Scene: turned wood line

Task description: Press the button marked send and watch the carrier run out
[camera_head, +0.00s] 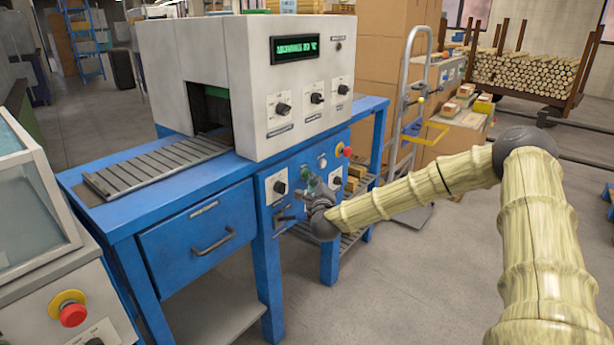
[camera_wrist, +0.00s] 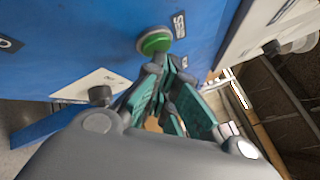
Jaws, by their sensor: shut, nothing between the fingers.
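A slatted track (camera_head: 155,165) runs out of the machine's dark opening. I can make out no carrier on it.
Knobs (camera_head: 280,187) and a red button (camera_head: 347,152) are on the same panel. A drawer with a handle (camera_head: 213,243) is to its left. A second machine with a red stop button (camera_head: 73,314) stands at lower left. Floor is clear in front of the bench.

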